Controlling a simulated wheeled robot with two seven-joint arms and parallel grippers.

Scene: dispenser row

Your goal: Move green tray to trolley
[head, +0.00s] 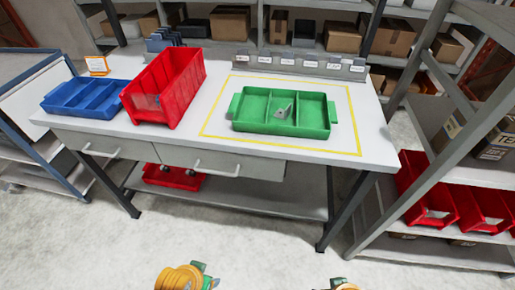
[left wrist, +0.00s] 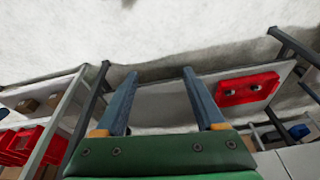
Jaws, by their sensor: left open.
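The green tray (head: 283,112) lies inside a yellow outline on the right part of the white workbench top. It has three compartments, and a small grey object (head: 284,111) sits in the middle one. The grey-blue trolley (head: 22,100) stands at the left edge of the head view, partly cut off. My left gripper (left wrist: 159,74) is open and empty in the left wrist view, its two fingers spread apart, away from the tray. In the head view only gold and green parts of my arms show at the bottom edge. My right gripper's fingers are out of sight.
A blue tray (head: 86,97) and a tall red bin (head: 166,88) stand on the workbench (head: 230,150) left of the green tray. A label rail (head: 300,65) runs behind it. Shelving with red bins (head: 428,190) is at the right. The floor in front is clear.

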